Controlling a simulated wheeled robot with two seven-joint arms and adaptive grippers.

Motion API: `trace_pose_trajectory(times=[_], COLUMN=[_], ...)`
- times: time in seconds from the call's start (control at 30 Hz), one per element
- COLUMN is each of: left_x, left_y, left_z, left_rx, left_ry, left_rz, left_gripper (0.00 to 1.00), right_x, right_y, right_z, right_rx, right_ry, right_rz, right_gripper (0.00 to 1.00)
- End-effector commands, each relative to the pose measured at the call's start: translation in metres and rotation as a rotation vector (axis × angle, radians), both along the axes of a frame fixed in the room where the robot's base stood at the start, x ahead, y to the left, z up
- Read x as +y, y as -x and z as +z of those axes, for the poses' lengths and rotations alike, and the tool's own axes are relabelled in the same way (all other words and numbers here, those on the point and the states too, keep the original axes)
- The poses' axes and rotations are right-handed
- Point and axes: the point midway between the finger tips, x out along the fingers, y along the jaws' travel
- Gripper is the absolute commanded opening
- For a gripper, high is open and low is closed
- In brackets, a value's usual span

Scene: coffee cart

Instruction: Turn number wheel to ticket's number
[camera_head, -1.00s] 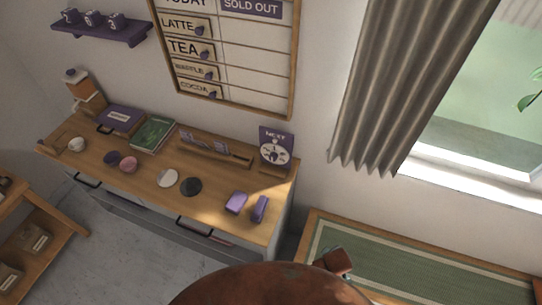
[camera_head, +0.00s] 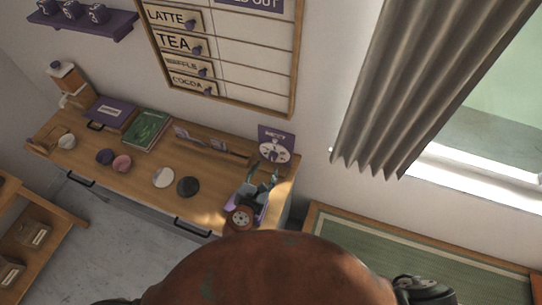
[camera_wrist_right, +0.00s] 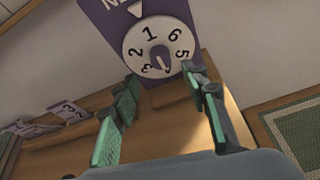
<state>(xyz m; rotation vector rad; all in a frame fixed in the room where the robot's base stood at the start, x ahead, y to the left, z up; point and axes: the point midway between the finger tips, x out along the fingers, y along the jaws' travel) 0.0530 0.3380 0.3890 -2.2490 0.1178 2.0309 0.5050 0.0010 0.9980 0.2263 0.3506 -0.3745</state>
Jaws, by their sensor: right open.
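The number wheel is a white dial with black numbers on a purple "NEXT" sign (camera_head: 276,137) at the counter's back right. In the right wrist view the wheel (camera_wrist_right: 180,35) has a dark knob (camera_wrist_right: 160,57) at its centre, and the 1 lies by the white pointer. My right gripper (camera_head: 263,178) is open and empty. Its green-padded fingers (camera_wrist_right: 162,88) are in front of and below the wheel, apart from it. Small purple cards stand in a wooden rail (camera_head: 230,153); they also show in the wrist view (camera_wrist_right: 66,110), numbers hard to read. My left gripper is not visible.
A black disc (camera_head: 188,187), a white disc (camera_head: 163,178), a green book (camera_head: 147,130) and a purple box (camera_head: 112,113) are on the counter. A menu board (camera_head: 225,55) hangs above. Purple items are partly hidden under my right gripper. A curtain (camera_head: 400,90) hangs at right.

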Motion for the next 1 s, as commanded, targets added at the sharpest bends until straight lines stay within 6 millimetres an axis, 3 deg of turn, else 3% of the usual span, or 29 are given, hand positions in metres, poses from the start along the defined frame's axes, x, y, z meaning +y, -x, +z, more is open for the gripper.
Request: trace_pose_trajectory(times=[0.23,0.43,0.8,1.0], left_x=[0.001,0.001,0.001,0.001], left_y=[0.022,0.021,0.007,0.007], left_z=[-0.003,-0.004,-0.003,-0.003], left_rx=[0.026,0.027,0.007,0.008], left_ry=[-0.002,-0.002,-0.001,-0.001], left_rz=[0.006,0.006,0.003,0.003], left_gripper=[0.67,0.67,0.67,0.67], right_x=[-0.014,-0.022,-0.024,-0.024], right_y=[-0.035,-0.055,-0.061,-0.06], right_z=[-0.015,-0.025,-0.027,-0.027], right_rx=[0.001,0.002,0.003,0.003], right_ry=[0.0,-0.003,-0.005,-0.006], right_rz=[-0.003,-0.005,-0.004,-0.004], right_gripper=[0.41,0.41,0.41,0.28])
